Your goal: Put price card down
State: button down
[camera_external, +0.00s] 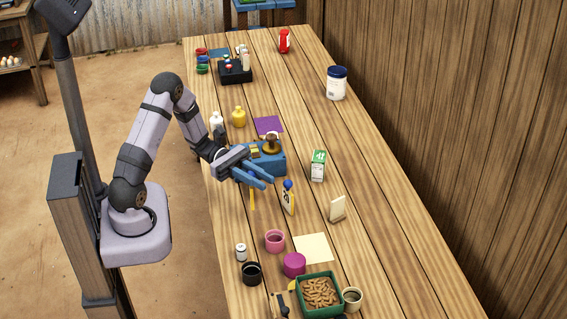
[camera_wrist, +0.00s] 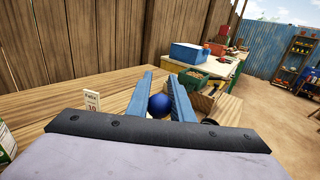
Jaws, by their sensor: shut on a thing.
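A pale price card with dark print and a round blue knob on top (camera_external: 288,201) is at the tips of my gripper (camera_external: 272,182). The gripper's blue fingers are shut on its knob. In the wrist view the blue knob (camera_wrist: 159,104) sits between the two fingers (camera_wrist: 166,92), and the card below is hidden by my gripper. The card looks roughly upright; I cannot tell whether its lower edge touches the wooden table (camera_external: 385,240). Another cream card (camera_external: 337,208) stands to its right; in the wrist view it reads "Felix 10" (camera_wrist: 92,101).
A blue box with a brass-topped piece (camera_external: 271,152) stands close behind my gripper. A green-and-white carton (camera_external: 318,165) stands to the right. In front are a pink cup (camera_external: 275,241), a pale flat sheet (camera_external: 313,248), a magenta pot (camera_external: 294,265) and a green tray (camera_external: 337,281).

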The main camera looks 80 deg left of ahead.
jog(key=shift+d+r, duration=0.1)
jog(key=shift+r, duration=0.6)
jog(key=w+d+r+m+g+h+b, duration=0.1)
jog(key=d+r+m+g+h+b, duration=0.2)
jog(key=d, duration=0.9)
jog(key=w+d+r+m+g+b, duration=0.15)
jog(key=d+g, duration=0.35)
jog(key=d, duration=0.7)
jog(key=w+a+n+t, duration=0.2)
jog(key=w+t, duration=0.2)
jog(key=w, duration=0.1)
notch_tip(320, 180, down, 9)
jog(key=shift+s+d+y, duration=0.15)
jog(key=shift+d+y, duration=0.05)
jog(key=shift+y, duration=0.2)
jog(key=shift+f, duration=0.15)
jog(key=c, duration=1.6)
grip_release()
jog(key=shift+o, duration=0.2)
